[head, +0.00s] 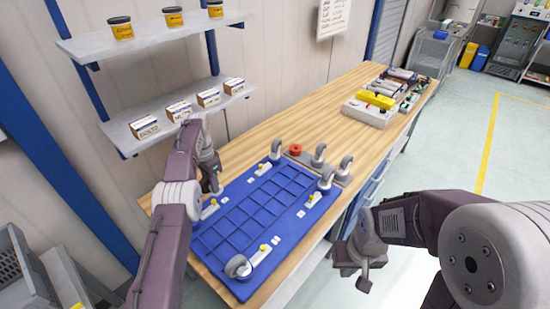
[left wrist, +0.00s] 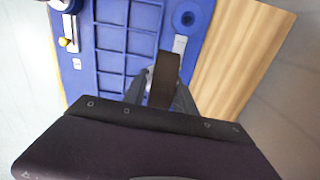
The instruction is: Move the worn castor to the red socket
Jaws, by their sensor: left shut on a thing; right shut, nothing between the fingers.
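My left gripper (head: 215,190) is over the left corner of the blue tray (head: 262,208). In the left wrist view it is shut on a castor with a dark brown wheel, the worn castor (left wrist: 164,78). An empty round blue corner seat (left wrist: 187,18) shows beyond the castor, apart from it in the picture. The castor's height above the tray is hard to tell. The red socket (head: 295,150) sits on the grey rack (head: 303,158) behind the tray, with nothing on it. My right gripper (head: 350,268) is shut and empty, off the bench's right edge.
Grey castors stand at the tray's other corners (head: 275,150), (head: 327,178), (head: 238,266). Two more castors (head: 319,154), (head: 345,166) stand on the rack. Shelves with small boxes (head: 208,97) hang at the left.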

